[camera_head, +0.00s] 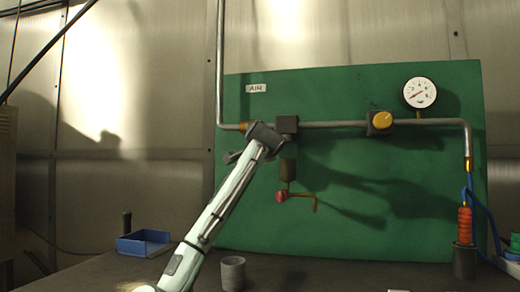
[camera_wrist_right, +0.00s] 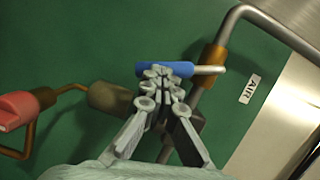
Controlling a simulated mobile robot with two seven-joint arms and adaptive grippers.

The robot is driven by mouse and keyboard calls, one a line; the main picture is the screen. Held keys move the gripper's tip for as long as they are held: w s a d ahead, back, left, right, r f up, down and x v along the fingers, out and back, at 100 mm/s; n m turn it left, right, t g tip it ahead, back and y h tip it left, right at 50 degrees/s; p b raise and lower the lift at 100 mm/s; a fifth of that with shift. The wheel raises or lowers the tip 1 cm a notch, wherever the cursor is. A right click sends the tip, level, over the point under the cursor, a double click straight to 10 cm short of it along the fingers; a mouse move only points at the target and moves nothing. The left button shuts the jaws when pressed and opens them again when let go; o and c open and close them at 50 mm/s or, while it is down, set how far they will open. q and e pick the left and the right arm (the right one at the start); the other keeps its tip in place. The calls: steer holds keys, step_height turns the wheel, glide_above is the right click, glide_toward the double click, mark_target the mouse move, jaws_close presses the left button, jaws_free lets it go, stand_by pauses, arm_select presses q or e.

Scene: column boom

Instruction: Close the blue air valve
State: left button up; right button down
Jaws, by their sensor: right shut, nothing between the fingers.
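The blue valve handle (camera_wrist_right: 152,69) shows in the right wrist view as a blue sleeve on a short silver lever. The lever lies across the line of the grey pipe near a brass fitting (camera_wrist_right: 214,57). My right gripper (camera_wrist_right: 157,78) is shut and empty, with its fingertips right at the blue sleeve; whether they touch it I cannot tell. In the head view my right arm reaches up to the pipe (camera_head: 340,125), and the dark gripper end (camera_head: 262,137) hides the blue handle. My left gripper is not in view.
The green board (camera_head: 400,200) carries an AIR label (camera_head: 256,88), a yellow knob (camera_head: 382,120), a gauge (camera_head: 419,92) and a red-handled drain (camera_head: 282,196) below the pipe. A grey cup (camera_head: 232,273) and blue bin (camera_head: 144,243) stand on the bench.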

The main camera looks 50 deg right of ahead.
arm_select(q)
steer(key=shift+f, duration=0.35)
arm_select(e)
steer(key=shift+w+a+f+m, duration=0.1)
steer(key=shift+w+f+m, duration=0.05)
steer(key=shift+w+m, duration=0.2)
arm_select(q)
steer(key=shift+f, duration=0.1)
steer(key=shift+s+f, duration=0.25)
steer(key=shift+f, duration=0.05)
arm_select(e)
steer(key=shift+w+a+f, duration=0.15)
steer(key=shift+w, duration=0.1)
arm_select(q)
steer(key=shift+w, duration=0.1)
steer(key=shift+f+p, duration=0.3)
arm_select(e)
steer(key=shift+w+a+f, duration=0.1)
steer(key=shift+w+f, duration=0.15)
stand_by(0.6)
